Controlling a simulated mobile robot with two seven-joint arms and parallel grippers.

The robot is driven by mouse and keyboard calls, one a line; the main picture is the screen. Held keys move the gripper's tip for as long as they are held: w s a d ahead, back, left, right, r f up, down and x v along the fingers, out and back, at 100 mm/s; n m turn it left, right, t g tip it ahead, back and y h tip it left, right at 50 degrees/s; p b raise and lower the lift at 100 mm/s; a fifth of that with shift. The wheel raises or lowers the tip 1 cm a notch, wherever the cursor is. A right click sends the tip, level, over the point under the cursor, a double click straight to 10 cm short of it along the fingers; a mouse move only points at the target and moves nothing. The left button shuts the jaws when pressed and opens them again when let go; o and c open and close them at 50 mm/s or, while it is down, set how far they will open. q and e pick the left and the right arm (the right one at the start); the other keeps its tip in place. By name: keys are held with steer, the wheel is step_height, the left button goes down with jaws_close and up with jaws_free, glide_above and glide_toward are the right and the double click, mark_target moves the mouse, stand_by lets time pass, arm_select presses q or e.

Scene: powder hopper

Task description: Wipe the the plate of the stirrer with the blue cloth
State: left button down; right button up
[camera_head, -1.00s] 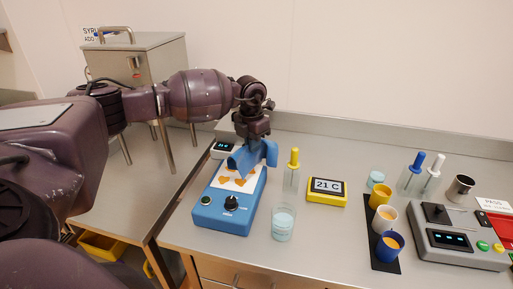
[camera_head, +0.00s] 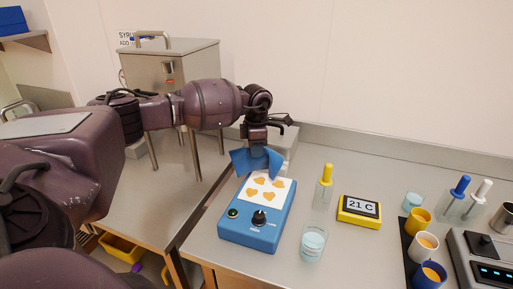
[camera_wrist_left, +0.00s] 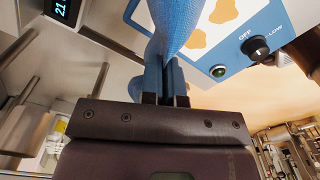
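The stirrer (camera_head: 249,231) is a blue box with a knob and a green light on its front. Its white plate (camera_head: 281,189) carries several orange-brown stains. The blue cloth (camera_head: 246,161) hangs from my left gripper (camera_head: 257,147) at the far edge of the plate. Whether the cloth touches the plate I cannot tell. In the left wrist view, the fingers (camera_wrist_left: 168,92) are shut on the cloth (camera_wrist_left: 174,25), and part of the stained plate (camera_wrist_left: 215,22) shows beside it. My right gripper is not in view.
A steel hopper (camera_head: 175,67) stands at the back left.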

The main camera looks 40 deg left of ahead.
mark_target(256, 178)
arm_select(q)
steer(key=shift+f+b, duration=1.85)
steer(key=shift+f, duration=1.7)
steer(key=c, duration=1.7)
jaws_free()
steer(key=shift+r, duration=0.1)
steer(key=shift+c, duration=0.2)
steer(key=o, duration=1.5)
steer(key=shift+c, duration=0.2)
steer(key=shift+f+b, duration=0.6)
steer(key=shift+f, duration=0.55)
jaws_close()
steer(key=shift+r, duration=0.15)
